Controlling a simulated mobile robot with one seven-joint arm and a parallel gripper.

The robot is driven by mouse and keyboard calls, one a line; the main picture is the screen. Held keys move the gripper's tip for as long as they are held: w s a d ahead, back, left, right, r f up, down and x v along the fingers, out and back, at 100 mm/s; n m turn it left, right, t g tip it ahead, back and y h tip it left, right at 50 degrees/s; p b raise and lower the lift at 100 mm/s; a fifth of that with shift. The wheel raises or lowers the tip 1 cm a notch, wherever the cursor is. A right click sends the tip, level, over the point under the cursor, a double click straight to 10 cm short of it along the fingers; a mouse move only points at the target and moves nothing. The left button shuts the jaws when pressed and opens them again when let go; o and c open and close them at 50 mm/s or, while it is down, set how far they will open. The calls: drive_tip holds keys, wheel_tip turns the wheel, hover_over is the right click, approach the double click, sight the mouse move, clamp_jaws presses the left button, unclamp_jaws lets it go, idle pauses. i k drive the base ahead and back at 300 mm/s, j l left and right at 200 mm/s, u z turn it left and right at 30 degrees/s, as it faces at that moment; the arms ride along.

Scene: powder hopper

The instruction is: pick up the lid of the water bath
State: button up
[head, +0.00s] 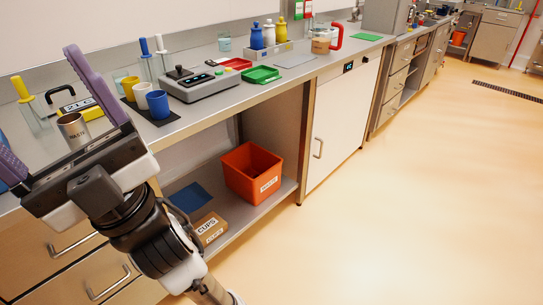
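My gripper (36,92) is at the left, over the near end of the bench. Its two purple fingers are wide apart, with nothing held between them. A low grey unit (206,84) with a dark top, a small display and a black knob (178,72) stands on the bench, right of my gripper and apart from it. A black loop handle (60,90) shows between my fingers, farther back on the bench; what it belongs to is partly hidden. I cannot tell which of these is the water bath or its lid.
A metal cup marked WASTE (73,130) stands close behind my gripper. Yellow and blue cups (157,104) stand on a dark mat. Green (261,75) and red trays lie farther along. An orange bin (252,172) is on the lower shelf. The floor at right is clear.

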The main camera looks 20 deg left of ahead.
sight(49, 106)
drive_tip(key=u, duration=1.85)
